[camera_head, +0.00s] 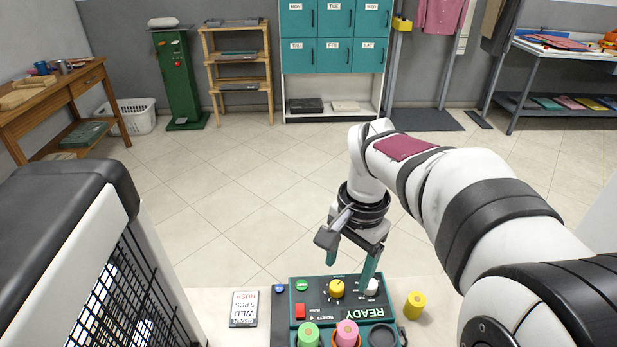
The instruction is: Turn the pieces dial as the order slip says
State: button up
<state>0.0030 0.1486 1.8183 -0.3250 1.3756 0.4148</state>
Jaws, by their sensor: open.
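The order slip (244,309) lies on the counter left of the control panel; it appears upside down and seems to read ORDER, WED, 5 PCS, RUSH. The panel (320,298) carries a yellow knob (337,289) with small marks around it and a white knob (373,286) to its right. The marks are too small to read, and I cannot tell which knob is the pieces dial. My gripper (350,275) is open over the panel's far side.
The panel also has a green button (301,285), a red switch (299,311) and a READY label (362,316). Green (308,335) and pink (347,334) cylinders stand at its near edge. A yellow cylinder (414,305) stands to the right. Teal weekday lockers (335,40) are far behind.

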jog(key=m, duration=0.2)
send_near(337, 286)
jog(key=f, duration=0.8)
jog(key=shift+w+a+f, duration=0.1)
jog(key=shift+a+f, duration=0.2)
jog(key=shift+f, duration=0.1)
grip_shut()
